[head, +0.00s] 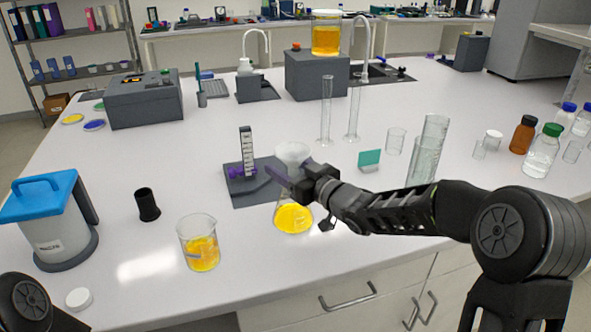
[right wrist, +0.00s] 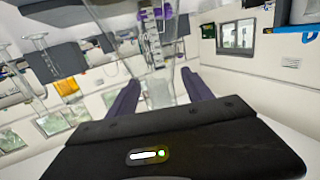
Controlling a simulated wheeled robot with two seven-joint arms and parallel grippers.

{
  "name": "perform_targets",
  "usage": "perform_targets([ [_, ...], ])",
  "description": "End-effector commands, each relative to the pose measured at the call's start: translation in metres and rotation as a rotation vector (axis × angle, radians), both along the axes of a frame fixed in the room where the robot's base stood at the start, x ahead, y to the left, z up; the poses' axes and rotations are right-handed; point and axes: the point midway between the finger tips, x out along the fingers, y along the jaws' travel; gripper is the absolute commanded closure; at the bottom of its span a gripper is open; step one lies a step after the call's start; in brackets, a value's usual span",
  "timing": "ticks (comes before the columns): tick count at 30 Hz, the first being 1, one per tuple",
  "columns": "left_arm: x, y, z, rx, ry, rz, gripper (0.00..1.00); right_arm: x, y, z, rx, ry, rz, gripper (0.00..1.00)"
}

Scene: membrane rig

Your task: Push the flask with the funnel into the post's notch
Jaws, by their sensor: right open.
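The glass flask (head: 293,218) with yellow liquid stands on the white bench at the front edge of the dark base plate. A clear funnel (head: 293,152) sits in its top. The post (head: 247,145), with a marked scale and purple parts at its foot, rises from the plate behind and left of the flask. My right gripper (head: 283,181) is open at the flask's neck, pointing towards the post. In the right wrist view, clear glass shows between the spread purple fingers (right wrist: 160,92), with the post (right wrist: 152,48) beyond. Contact and the notch are unclear. My left gripper is out of view.
A beaker of yellow liquid (head: 200,245) and a black cup (head: 147,204) stand left of the flask. A blue-lidded container (head: 50,225) is further left.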

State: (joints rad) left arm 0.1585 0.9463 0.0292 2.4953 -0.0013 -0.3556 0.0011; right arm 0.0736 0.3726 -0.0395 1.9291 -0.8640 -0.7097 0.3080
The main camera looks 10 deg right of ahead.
Motion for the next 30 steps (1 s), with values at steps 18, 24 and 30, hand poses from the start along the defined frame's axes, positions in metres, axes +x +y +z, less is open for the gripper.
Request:
perform_targets([
  [18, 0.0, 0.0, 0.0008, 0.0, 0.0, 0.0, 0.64, 0.004, 0.002, -0.0003, 0.0, 0.0, 0.0, 0.63],
  [24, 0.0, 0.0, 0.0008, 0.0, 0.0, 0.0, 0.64, 0.004, 0.002, -0.0003, 0.0, 0.0, 0.0, 0.8],
  [30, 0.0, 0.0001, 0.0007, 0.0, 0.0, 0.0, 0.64, 0.0039, 0.0019, -0.0004, 0.0, 0.0, 0.0, 0.96],
])
